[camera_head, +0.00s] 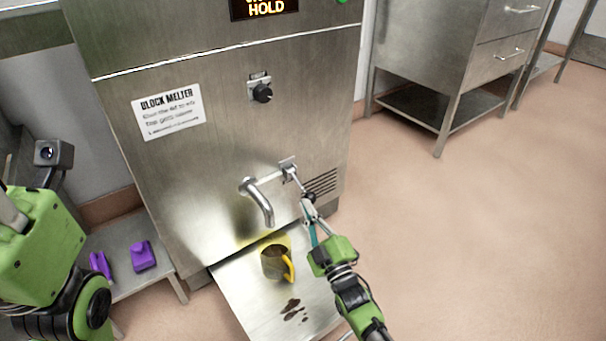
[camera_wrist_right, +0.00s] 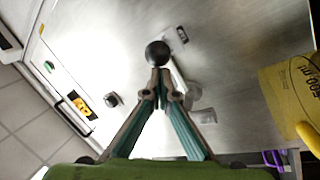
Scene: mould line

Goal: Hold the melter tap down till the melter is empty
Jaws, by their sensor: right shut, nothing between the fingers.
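The steel block melter (camera_head: 215,140) fills the middle of the head view, with its display (camera_head: 264,8) showing "HOLD". Its curved spout (camera_head: 262,200) points down. Beside it the tap lever (camera_head: 297,178) slants down to a black ball knob, clear in the wrist view (camera_wrist_right: 157,53). My right gripper (camera_head: 309,208) is shut and empty, its fingertips right at the knob; I cannot tell if they touch. A yellow-handled jug (camera_head: 274,264) with dark brown contents stands below the spout; no stream shows. My left gripper is out of view.
The jug stands on a steel drip tray (camera_head: 240,302) with brown spills (camera_head: 292,308). A black dial (camera_head: 262,93) sits on the melter front. Purple objects (camera_head: 143,256) lie on a low shelf at left. A drawer cabinet (camera_head: 440,50) stands back right; the right floor is clear.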

